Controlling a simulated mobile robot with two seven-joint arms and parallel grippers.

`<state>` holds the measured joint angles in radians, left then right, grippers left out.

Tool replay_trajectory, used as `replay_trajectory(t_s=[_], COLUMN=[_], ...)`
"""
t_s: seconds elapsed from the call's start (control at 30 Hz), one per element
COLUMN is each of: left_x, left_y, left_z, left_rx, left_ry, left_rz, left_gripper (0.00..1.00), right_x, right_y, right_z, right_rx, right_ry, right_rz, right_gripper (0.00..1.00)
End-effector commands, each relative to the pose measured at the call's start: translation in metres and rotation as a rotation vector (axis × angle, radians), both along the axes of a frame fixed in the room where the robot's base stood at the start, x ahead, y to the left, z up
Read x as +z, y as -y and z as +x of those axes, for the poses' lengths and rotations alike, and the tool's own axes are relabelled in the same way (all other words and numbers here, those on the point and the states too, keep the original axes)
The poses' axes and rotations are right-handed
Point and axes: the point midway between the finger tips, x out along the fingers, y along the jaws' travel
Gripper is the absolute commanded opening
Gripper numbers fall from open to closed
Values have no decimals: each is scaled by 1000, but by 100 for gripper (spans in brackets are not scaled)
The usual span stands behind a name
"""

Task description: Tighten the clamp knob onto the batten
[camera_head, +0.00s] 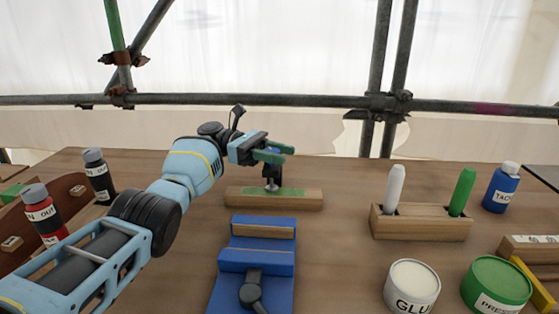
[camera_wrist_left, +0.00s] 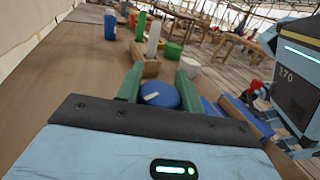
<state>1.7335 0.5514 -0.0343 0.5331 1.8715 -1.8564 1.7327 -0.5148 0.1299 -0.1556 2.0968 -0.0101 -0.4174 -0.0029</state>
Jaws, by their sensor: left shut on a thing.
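A wooden batten (camera_head: 300,199) with a green strip on top lies across the table in the head view. A dark clamp screw with a round foot (camera_head: 271,187) stands upright over the strip; I cannot tell whether the foot presses on it. My left gripper (camera_head: 272,155) comes in from the left above the batten, its green fingers shut at the top of the screw. In the left wrist view the round blue clamp knob (camera_wrist_left: 160,95) sits between the fingers (camera_wrist_left: 160,88). The fingers mostly hide the knob in the head view. My right gripper is not in view.
A blue vise (camera_head: 256,258) stands in front of the batten. A wooden holder (camera_head: 420,226) with a white and a green marker is to the right. Bottles stand left.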

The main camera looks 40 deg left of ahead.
Motion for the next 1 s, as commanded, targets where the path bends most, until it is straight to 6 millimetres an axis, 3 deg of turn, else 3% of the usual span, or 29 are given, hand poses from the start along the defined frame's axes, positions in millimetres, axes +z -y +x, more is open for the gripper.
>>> replay_trajectory(t_s=[0.53, 0.57, 0.7, 1.0], left_x=[1, 1, 1, 0], left_y=[1, 1, 1, 0], left_z=[0, 0, 0, 0], left_rx=[-15, -15, -14, -13], left_ry=[3, 3, 2, 1], left_rz=[0, 0, -1, 0], left_gripper=[14, 39, 58, 59], right_x=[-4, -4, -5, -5], right_y=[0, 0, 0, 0], right_z=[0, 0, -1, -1], right_rx=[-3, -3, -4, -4], right_ry=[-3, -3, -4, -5], right_rz=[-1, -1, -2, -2], right_gripper=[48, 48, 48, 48])
